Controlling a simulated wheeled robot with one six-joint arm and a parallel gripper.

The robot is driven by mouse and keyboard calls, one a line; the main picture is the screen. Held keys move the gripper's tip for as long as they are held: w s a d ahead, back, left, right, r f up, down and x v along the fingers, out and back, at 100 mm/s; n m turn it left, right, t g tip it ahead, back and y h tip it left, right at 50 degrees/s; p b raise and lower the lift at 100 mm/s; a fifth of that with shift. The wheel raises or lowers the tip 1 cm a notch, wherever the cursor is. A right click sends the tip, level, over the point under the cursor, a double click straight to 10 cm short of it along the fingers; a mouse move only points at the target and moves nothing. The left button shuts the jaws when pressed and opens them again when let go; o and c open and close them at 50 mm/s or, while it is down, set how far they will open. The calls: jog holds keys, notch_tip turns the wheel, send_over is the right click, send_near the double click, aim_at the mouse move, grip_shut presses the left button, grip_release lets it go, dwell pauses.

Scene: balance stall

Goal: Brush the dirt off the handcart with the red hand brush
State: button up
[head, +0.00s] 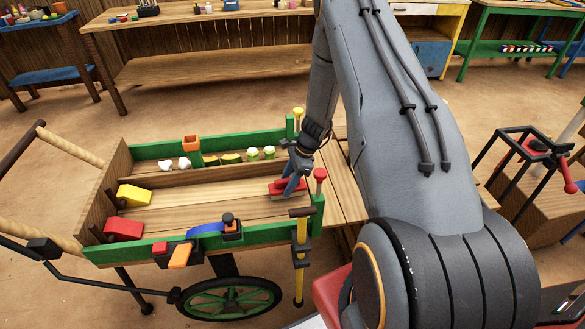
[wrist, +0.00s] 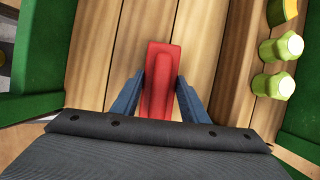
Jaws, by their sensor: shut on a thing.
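The wooden handcart (head: 165,225) with green side boards stands at the left centre of the head view. My gripper (head: 291,178) reaches down into the right end of its bed. In the wrist view my gripper (wrist: 161,98) has its blue fingers on both sides of the red hand brush (wrist: 158,72), shut on it. The brush (head: 287,188) is low over the bed planks; I cannot tell whether it touches them. Its bristles are hidden. I can make out no clear dirt on the bare planks.
A yellow block (head: 134,195) and a red block (head: 124,228) lie at the bed's left end. A blue item (head: 206,230) is at the near board. Posts with red and yellow knobs rise at the right end. The bed's middle is clear.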

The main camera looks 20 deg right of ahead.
jog(key=shift+d, duration=0.45)
jog(key=shift+s+d+r, duration=0.1)
jog(key=shift+s+r, duration=0.05)
jog(key=shift+r, duration=0.15)
jog(key=shift+r+p, duration=2.1)
jog(key=shift+r, duration=1.65)
